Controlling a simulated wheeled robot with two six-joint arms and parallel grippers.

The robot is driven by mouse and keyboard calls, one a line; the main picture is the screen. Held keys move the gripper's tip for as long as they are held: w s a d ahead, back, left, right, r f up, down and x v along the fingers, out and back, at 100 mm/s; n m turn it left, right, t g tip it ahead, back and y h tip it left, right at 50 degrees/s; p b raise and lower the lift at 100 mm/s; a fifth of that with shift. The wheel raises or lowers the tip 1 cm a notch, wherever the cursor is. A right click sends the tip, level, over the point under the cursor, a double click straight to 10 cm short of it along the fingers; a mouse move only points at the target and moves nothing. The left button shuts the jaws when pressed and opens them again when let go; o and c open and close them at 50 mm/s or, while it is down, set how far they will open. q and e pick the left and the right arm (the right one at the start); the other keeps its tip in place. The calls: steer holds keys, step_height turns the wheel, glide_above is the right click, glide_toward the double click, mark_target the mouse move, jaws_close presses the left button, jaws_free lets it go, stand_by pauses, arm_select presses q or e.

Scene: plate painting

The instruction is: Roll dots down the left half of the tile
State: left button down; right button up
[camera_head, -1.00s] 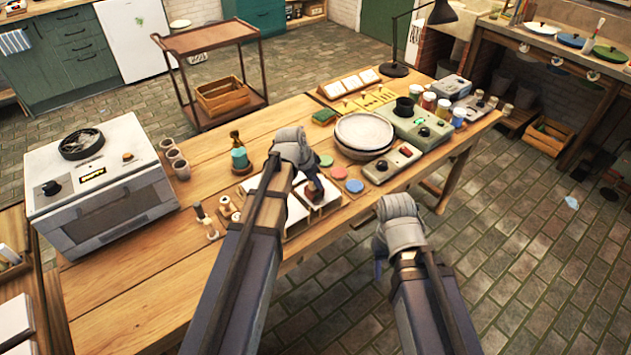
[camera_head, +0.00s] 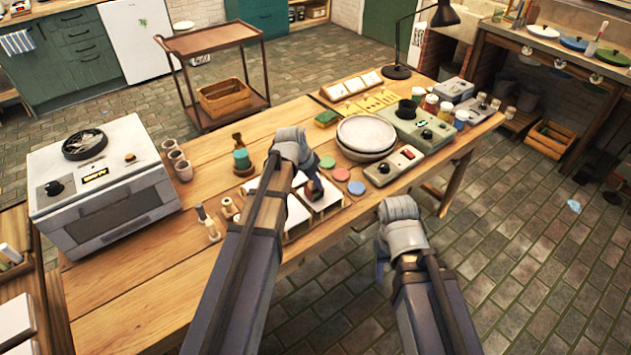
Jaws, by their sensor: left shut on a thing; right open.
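White tiles lie side by side near the middle of the wooden table; the right tile (camera_head: 328,196) shows beside my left gripper, and part of the left tile (camera_head: 297,214) shows at the arm's edge. My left gripper (camera_head: 308,180) is over the tiles, its jaws shut on a small dark roller (camera_head: 315,188) that is mostly hidden. I cannot tell whether the roller touches a tile. No dots can be made out. My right gripper (camera_head: 381,268) is open off the table's front edge, its fingers mostly hidden by its wrist.
Green, pink and blue paint discs (camera_head: 341,174) lie right of the tiles. Stacked plates (camera_head: 366,133) and a control box (camera_head: 395,165) stand behind. Wooden rollers (camera_head: 207,224) stand left. A kiln (camera_head: 100,190) fills the table's left end.

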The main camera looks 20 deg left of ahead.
arm_select(q)
steer(key=shift+w+a, duration=0.35)
steer(key=shift+a, duration=0.1)
stand_by(0.6)
steer(key=shift+w+a, duration=0.5)
steer(key=shift+a, duration=0.15)
stand_by(0.6)
steer(key=shift+r, duration=0.1)
step_height(320, 180, up, 7)
steer(key=p, duration=0.7)
